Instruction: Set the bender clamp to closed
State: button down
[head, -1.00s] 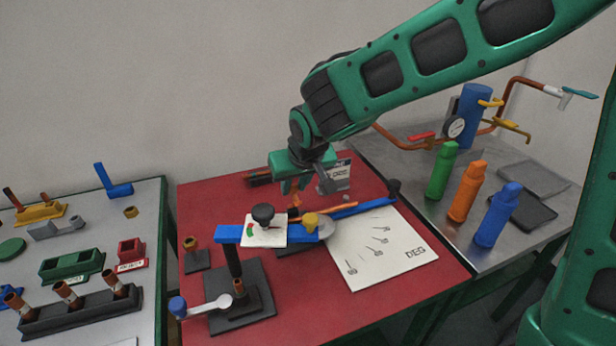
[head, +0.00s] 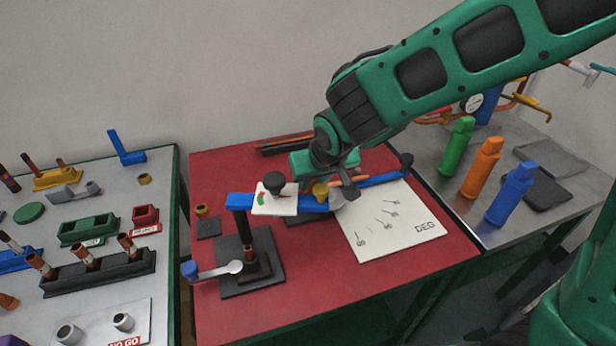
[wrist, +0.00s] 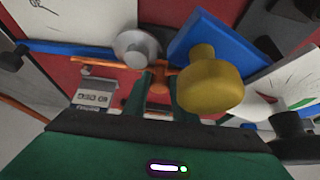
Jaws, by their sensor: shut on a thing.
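The bender stands on the red table (head: 330,285), with a blue arm (head: 240,201), a yellow knob (head: 320,192), a grey round die (head: 338,203) and a blue handle (head: 385,179). My gripper (wrist: 159,82) is down at the bender, behind the yellow knob in the head view. The yellow knob (wrist: 212,80) is just right of the fingers. I cannot tell for certain which part is the clamp. The fingertips are hidden in the head view.
A black knob (head: 275,183) stands over a white dial plate (head: 270,206). A white DEG sheet (head: 400,235) lies to the right. Green, orange and blue bottles (head: 512,193) stand on the metal table. The left bench (head: 165,180) holds fixtures.

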jog(key=shift+s+f+g, duration=0.3)
jog(key=shift+s+f, duration=0.05)
jog(key=shift+s, duration=0.05)
jog(key=c, duration=1.5)
grip_release()
jog(key=shift+w+r, duration=0.1)
jog(key=shift+w, duration=0.05)
jog(key=shift+r, duration=0.15)
jog(key=shift+r, duration=0.3)
jog(key=v, duration=1)
jog(key=shift+s+d+f, duration=0.1)
jog(key=shift+s+f, duration=0.1)
